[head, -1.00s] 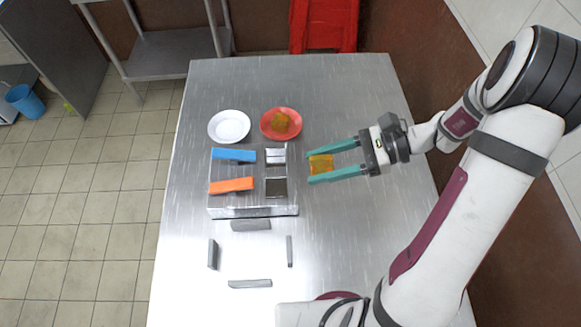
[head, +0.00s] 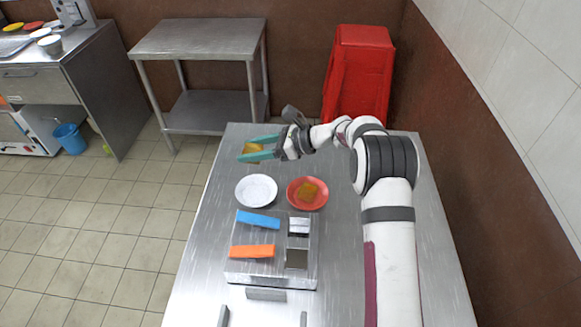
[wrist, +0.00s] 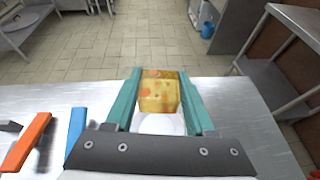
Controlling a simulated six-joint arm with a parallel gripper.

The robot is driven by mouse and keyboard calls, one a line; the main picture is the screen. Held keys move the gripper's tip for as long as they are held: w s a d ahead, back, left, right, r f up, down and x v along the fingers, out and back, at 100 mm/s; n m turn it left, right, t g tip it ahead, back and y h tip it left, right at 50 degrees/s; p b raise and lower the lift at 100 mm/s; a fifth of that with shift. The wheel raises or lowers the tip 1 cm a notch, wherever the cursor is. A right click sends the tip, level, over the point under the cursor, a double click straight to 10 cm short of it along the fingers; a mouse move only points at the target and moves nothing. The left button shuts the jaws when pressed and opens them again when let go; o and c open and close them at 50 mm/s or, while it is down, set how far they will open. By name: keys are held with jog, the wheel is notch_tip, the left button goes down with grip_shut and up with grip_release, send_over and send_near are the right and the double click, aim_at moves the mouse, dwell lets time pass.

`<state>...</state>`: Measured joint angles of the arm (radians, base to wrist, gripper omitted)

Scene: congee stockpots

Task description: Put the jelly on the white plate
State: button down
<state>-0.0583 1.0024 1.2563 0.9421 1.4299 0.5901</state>
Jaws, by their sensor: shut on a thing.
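An orange-yellow jelly block (head: 252,150) is held between the teal fingers of my gripper (head: 246,149), which is shut on it. In the head view they appear beyond the white plate (head: 256,177), toward the table's far end. In the wrist view the jelly (wrist: 158,92) shows between the fingers, with the white plate (wrist: 162,125) partly visible below it and partly hidden by it. The plate looks empty. A red plate (head: 293,203) to its right holds another amber jelly piece (head: 309,189).
A metal stand on the near side of the plates carries a blue bar (head: 257,220), an orange bar (head: 252,251) and metal blocks. A steel shelf (head: 195,37) and a red cabinet (head: 358,70) stand beyond the table (head: 222,165).

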jog(key=shift+w+a+f, duration=0.1)
jog(key=shift+a+f, duration=0.05)
jog(key=shift+a, duration=0.15)
notch_tip(320, 180, down, 14)
jog(key=shift+d+r, duration=0.1)
dwell(0.4)
jog(key=shift+f, duration=0.3)
dwell(0.4)
jog(key=shift+c, duration=0.8)
grip_release()
jog(key=shift+c, duration=1.4)
jog(key=shift+d, duration=0.1)
jog(key=shift+v, duration=2.4)
jog(key=shift+r, duration=0.1)
